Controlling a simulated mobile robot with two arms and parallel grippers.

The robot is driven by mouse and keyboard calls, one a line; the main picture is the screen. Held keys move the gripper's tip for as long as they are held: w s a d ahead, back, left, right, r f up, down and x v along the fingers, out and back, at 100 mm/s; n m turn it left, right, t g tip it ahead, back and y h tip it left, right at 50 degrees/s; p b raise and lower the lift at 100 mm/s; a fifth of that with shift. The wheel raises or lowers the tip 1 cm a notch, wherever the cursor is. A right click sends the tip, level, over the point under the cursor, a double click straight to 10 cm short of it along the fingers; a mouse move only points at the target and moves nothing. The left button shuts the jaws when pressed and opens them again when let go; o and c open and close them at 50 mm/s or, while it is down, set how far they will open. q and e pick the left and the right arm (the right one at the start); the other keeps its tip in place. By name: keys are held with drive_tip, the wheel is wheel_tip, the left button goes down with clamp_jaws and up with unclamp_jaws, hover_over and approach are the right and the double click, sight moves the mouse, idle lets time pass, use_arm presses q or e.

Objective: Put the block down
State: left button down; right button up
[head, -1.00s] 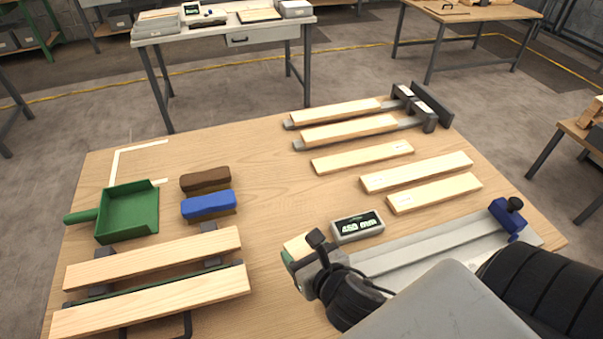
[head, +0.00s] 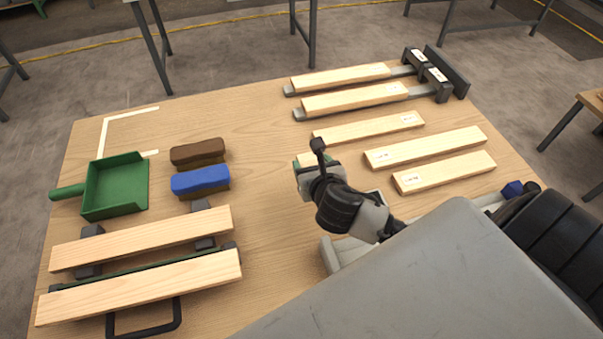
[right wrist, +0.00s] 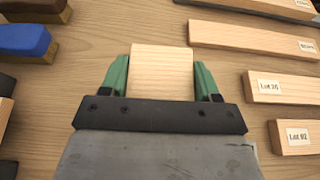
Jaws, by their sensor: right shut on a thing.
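My right gripper (head: 306,172) is shut on a pale wooden block (right wrist: 162,70). In the right wrist view the block sits between the two green fingers, with bare table around it. In the head view the gripper and my arm hide most of the block. I cannot tell whether its underside touches the table (head: 262,232). My left gripper is not in view.
Labelled boards (head: 425,147) lie right of the gripper, and two boards rest on a clamp rack (head: 440,85) behind. Blue (head: 200,180) and brown (head: 198,152) brushes and a green dustpan (head: 117,185) are left. Bare table separates brushes and gripper.

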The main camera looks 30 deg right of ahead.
drive_tip(key=shift+w+a+f, duration=0.35)
drive_tip(key=shift+w+f, duration=0.1)
drive_tip(key=shift+w, duration=0.15)
drive_tip(key=shift+w+a+f, duration=0.35)
drive_tip(key=shift+w+f, duration=0.05)
drive_tip(key=shift+w, duration=0.15)
drive_tip(key=shift+f, duration=1.95)
drive_tip(key=shift+f, duration=0.1)
drive_tip(key=o, duration=0.9)
drive_tip(key=shift+o, duration=0.2)
drive_tip(key=v, duration=1.1)
drive_tip(key=shift+s+b, duration=0.2)
drive_tip(key=shift+b, duration=0.2)
drive_tip(key=shift+o, duration=0.4)
drive_tip(key=shift+s+r, duration=0.25)
drive_tip(key=shift+s, duration=0.1)
